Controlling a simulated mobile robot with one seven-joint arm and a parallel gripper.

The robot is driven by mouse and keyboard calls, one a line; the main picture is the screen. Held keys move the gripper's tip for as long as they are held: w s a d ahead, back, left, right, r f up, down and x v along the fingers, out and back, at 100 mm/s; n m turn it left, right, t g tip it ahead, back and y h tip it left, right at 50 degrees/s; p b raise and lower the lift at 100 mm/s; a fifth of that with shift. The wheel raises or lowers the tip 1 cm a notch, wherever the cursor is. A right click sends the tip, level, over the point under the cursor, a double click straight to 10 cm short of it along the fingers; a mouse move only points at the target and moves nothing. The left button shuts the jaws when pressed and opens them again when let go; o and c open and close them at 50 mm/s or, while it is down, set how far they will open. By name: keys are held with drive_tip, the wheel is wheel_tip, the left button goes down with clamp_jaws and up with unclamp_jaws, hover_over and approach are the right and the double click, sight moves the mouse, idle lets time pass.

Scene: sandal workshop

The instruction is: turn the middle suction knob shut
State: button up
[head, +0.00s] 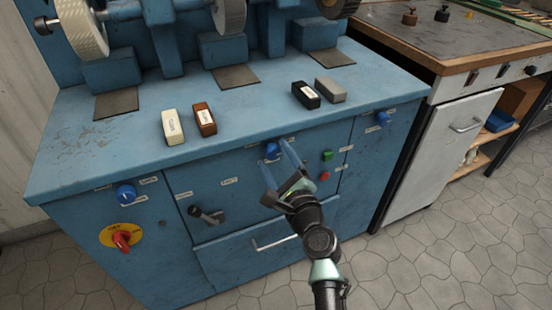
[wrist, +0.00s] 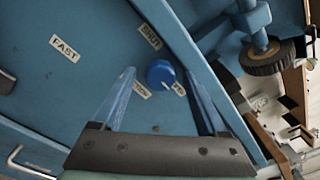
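The middle suction knob (head: 272,152) is a blue round knob on the front panel of the blue machine, under its top edge. In the wrist view the knob (wrist: 160,74) shows between my two fingertips, with small white labels around it; the one above reads SHUT. Its pointer direction is not clear. My gripper (head: 276,156) is open, its two blue fingers reaching toward the panel on either side of the knob. I cannot tell whether the tips are around the knob or just short of it. Nothing is held. Other blue knobs sit at the left (head: 126,194) and right (head: 383,118).
A green button (head: 327,156) and red button (head: 324,175) sit right of my gripper. A black lever (head: 207,215), a red switch (head: 122,240) and a drawer handle (head: 273,243) are also on the front. Several polishing bars lie on top. A workbench (head: 440,65) stands at right.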

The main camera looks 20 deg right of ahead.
clamp_jaws()
drive_tip(key=shift+f+n+b, duration=0.1)
drive_tip(key=shift+n+b, duration=0.3)
drive_tip(key=shift+b, duration=0.05)
drive_tip(key=n+b, duration=0.3)
drive_tip(key=n, duration=0.1)
drive_tip(key=shift+f+b, duration=0.25)
drive_tip(key=shift+b, duration=0.1)
drive_tip(key=n+b, duration=0.4)
drive_tip(key=shift+n, duration=0.3)
drive_tip(key=n+b, duration=0.4)
drive_tip(key=shift+n+t+y+b, duration=0.3)
drive_tip(key=shift+y, duration=0.1)
drive_tip(key=shift+r+n+b, duration=0.1)
drive_tip(key=shift+n+b, duration=1.55)
drive_tip(key=shift+n, duration=0.55)
